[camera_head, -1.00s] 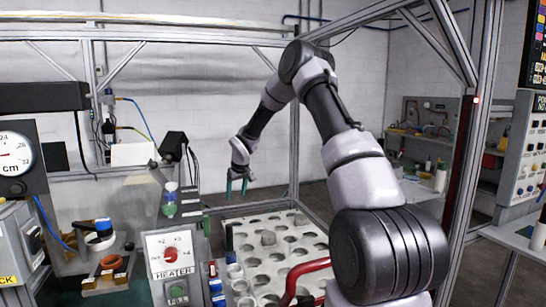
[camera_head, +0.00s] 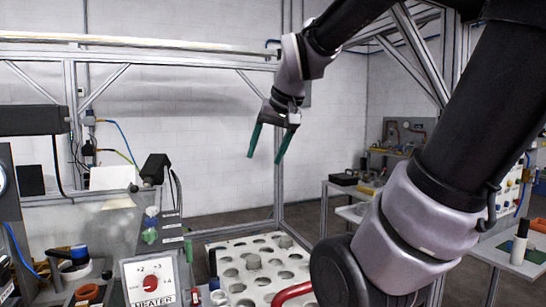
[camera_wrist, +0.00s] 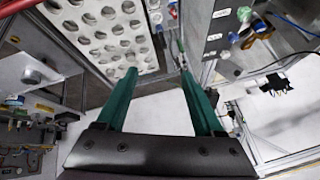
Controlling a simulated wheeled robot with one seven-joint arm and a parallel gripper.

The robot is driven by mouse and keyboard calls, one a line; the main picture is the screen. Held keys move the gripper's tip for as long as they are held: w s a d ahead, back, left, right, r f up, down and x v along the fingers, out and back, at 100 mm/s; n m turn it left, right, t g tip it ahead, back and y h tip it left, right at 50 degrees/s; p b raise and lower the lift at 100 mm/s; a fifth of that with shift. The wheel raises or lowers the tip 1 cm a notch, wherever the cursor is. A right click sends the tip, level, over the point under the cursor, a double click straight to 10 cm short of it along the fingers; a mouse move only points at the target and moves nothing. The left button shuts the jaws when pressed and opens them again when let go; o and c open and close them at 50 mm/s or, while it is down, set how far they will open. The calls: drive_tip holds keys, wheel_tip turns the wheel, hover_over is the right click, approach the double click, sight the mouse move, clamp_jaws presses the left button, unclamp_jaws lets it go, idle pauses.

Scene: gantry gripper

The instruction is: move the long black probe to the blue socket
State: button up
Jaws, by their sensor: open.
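My gripper (camera_head: 265,160) is open and empty, high above the far side of the white holed board (camera_head: 224,247). Its two green fingers point down and apart; they also show in the wrist view (camera_wrist: 158,74). A dark upright piece (camera_head: 213,263) at the board's left edge may be the long black probe; its full length is not clear. A small blue piece (camera_head: 214,284) sits nearer me on the same edge, possibly the blue socket. Nothing touches my gripper.
A red curved handle (camera_head: 292,293) is in front. The heater box (camera_head: 150,281) stands left of the board. A metal frame post (camera_head: 279,195) rises behind. The air around my gripper is clear.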

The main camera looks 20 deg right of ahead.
drive_tip(key=shift+m+t+y, duration=0.3)
drive_tip(key=shift+m+y, duration=0.1)
drive_tip(key=shift+y, duration=0.1)
drive_tip(key=s, duration=0.5)
drive_tip(key=shift+s+a+f, duration=0.15)
drive_tip(key=shift+a+f, duration=0.1)
drive_tip(key=shift+a, duration=0.1)
idle(0.4)
